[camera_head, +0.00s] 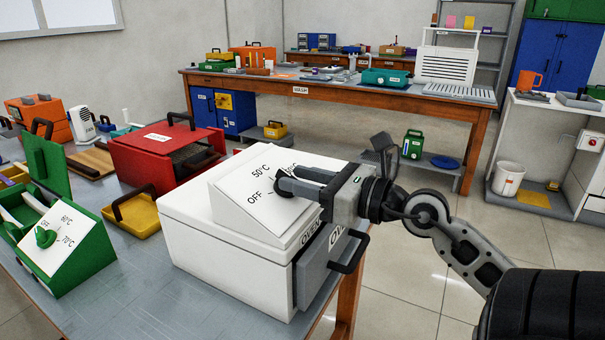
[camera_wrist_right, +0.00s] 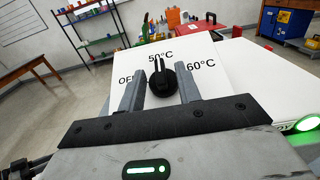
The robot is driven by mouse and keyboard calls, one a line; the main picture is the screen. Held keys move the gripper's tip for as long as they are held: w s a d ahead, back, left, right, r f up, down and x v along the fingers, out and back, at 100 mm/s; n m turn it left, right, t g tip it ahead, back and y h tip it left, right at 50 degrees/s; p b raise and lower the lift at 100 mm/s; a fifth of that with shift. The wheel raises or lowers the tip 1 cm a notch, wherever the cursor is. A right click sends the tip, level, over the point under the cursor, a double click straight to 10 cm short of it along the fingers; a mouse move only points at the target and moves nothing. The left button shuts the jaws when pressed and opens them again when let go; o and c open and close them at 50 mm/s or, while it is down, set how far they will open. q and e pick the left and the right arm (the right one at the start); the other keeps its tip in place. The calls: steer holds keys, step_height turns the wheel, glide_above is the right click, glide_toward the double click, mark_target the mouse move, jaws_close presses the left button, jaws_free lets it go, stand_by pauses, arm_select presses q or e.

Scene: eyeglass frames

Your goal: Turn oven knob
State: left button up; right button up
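The oven (camera_head: 215,235) is a white box on the near table, with a sloped panel marked OFF, 50°C and 60°C. Its black knob (camera_wrist_right: 162,84) shows in the right wrist view, with the raised grip upright towards 50°C. My right gripper (camera_head: 285,183) reaches the panel from the right and largely hides the knob in the head view. In the right wrist view the two fingers of the right gripper (camera_wrist_right: 161,92) stand apart, one on each side of the knob, with the narrow grip between them. My left gripper is not in view.
A green device (camera_head: 70,250) with its own knob stands left of the oven. A red case (camera_head: 165,155) and a yellow tray (camera_head: 132,216) are behind it. The oven's grey drawer (camera_head: 318,268) has a black handle below my right gripper. Open floor lies to the right.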

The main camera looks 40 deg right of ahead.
steer(key=shift+w, duration=0.1)
jaws_close()
